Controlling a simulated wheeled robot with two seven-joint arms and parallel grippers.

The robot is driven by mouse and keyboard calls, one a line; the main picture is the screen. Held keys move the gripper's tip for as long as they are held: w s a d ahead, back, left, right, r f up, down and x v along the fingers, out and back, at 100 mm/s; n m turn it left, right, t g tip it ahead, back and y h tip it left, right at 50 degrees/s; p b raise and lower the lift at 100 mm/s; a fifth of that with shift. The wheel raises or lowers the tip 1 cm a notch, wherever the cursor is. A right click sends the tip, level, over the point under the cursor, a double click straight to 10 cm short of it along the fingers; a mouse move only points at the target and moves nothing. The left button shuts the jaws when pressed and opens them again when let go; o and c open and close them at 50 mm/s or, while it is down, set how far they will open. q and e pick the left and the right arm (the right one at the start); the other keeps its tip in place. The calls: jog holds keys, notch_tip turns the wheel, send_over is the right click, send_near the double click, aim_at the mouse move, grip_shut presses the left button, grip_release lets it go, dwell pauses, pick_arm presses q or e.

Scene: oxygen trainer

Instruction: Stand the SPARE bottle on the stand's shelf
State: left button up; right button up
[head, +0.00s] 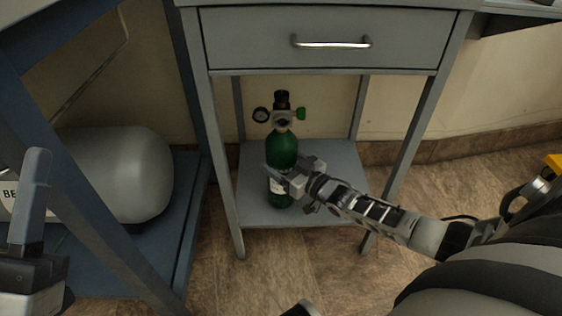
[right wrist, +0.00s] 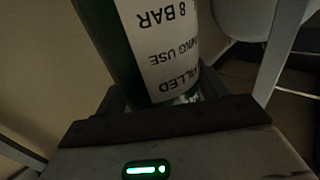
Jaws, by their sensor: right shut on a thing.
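A green bottle (head: 282,150) with a black top, a gauge and a green knob stands upright at the stand's lower shelf (head: 325,160). Its base appears on or just above the shelf; I cannot tell which. My right gripper (head: 284,178) is shut on the bottle's lower body, reaching in from the right. In the right wrist view the bottle (right wrist: 122,45) and its white printed label (right wrist: 170,45) fill the space between the jaws. The word SPARE is not readable. My left gripper (head: 35,205) is at the far left, away from the stand; only part of it shows.
The stand's drawer (head: 325,40) with a metal handle (head: 332,43) is above the shelf. The stand's front legs (head: 224,165) flank the opening. A large grey cylinder (head: 120,175) lies on a blue frame (head: 185,220) at left. Shelf room is free right of the bottle.

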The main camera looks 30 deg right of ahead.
pick_arm(q)
jog(key=shift+s+r+m+h, duration=0.1)
jog(key=shift+r+m+h, duration=0.2)
jog(key=shift+m+h, duration=0.2)
pick_arm(e)
jog(key=shift+w+r, duration=0.3)
jog(key=shift+r, duration=0.15)
jog(key=o, duration=1.6)
jog(key=shift+s+f, duration=0.2)
jog(key=shift+f, duration=0.4)
jog(key=o, duration=0.4)
jog(key=shift+o, duration=0.2)
jog(key=shift+r, duration=0.2)
